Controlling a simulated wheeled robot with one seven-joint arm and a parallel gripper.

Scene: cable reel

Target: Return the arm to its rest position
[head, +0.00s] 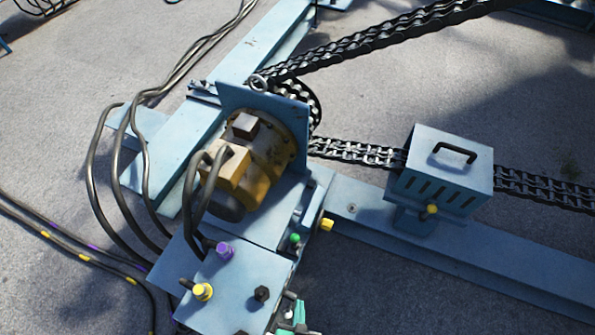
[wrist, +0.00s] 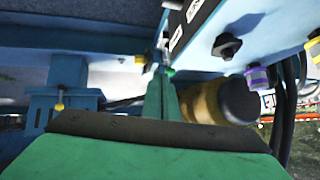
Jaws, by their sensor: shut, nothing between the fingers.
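My gripper (wrist: 163,76) is shut and empty in the wrist view, its green fingers together in front of the wide green gripper body. The fingertips are close to the blue control box (wrist: 215,35), near a small green part. I cannot tell whether they touch it. In the head view, a green and white part of my gripper (head: 294,314) shows at the bottom edge, beside the right edge of the box (head: 225,277). Most of my arm is out of view there.
A yellow motor (head: 262,160) stands behind the box. The box has a purple connector (head: 224,252), a yellow connector (head: 203,291) and a black knob (head: 262,294). Cables (head: 100,180) loop at left. A chain (head: 360,151) runs right through a vented housing (head: 443,180).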

